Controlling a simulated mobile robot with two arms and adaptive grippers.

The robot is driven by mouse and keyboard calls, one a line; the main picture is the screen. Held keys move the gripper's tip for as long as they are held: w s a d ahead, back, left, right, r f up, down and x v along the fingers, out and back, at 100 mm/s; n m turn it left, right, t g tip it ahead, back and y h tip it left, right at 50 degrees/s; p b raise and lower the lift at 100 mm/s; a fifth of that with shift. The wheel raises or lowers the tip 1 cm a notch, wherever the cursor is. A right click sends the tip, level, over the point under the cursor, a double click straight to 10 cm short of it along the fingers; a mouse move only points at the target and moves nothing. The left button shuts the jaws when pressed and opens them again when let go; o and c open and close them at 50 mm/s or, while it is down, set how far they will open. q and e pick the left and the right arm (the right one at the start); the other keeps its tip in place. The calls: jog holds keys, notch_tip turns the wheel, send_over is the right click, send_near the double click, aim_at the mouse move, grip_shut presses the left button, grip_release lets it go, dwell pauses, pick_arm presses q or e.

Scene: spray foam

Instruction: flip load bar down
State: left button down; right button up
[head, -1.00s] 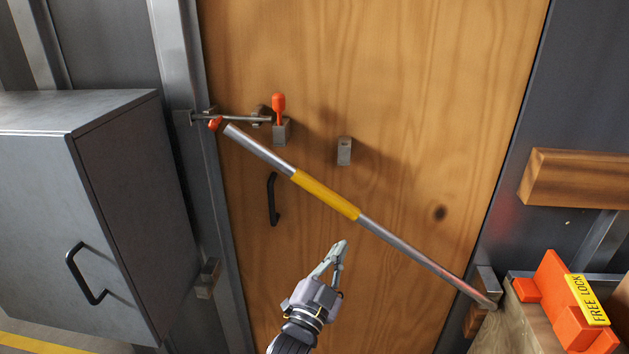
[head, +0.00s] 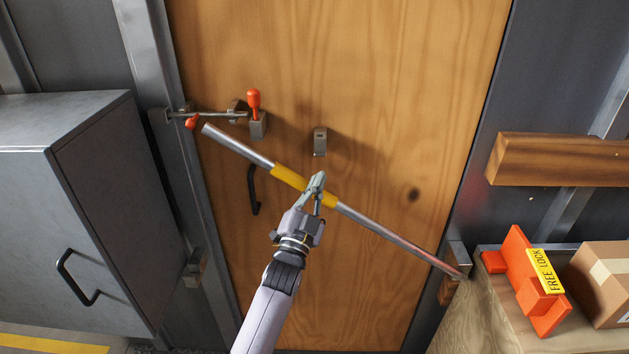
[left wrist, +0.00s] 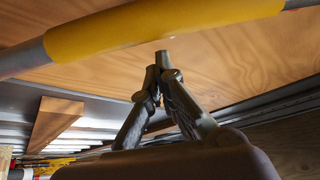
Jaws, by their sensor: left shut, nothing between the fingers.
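The load bar (head: 385,240) is a grey metal tube with a yellow sleeve. It slants across the wooden door (head: 400,100), its free end at the upper left and its lower right end at a bracket (head: 458,260) on the right frame. My left gripper (head: 318,180) is shut and empty. My right gripper is not in view.
A bracket (head: 195,268) sits on the left door frame. A bolt with an orange handle (head: 253,100) and a black door handle (head: 253,190) are on the door. A grey cabinet (head: 80,200) stands left. An orange lock (head: 525,285) and a carton (head: 603,280) sit on a wooden box at right.

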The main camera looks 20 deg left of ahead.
pick_arm(q)
jog(key=shift+a+f, duration=0.4)
jog(key=shift+f, duration=0.05)
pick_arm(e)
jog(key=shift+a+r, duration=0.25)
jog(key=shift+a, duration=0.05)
pick_arm(q)
jog(key=shift+f, duration=0.15)
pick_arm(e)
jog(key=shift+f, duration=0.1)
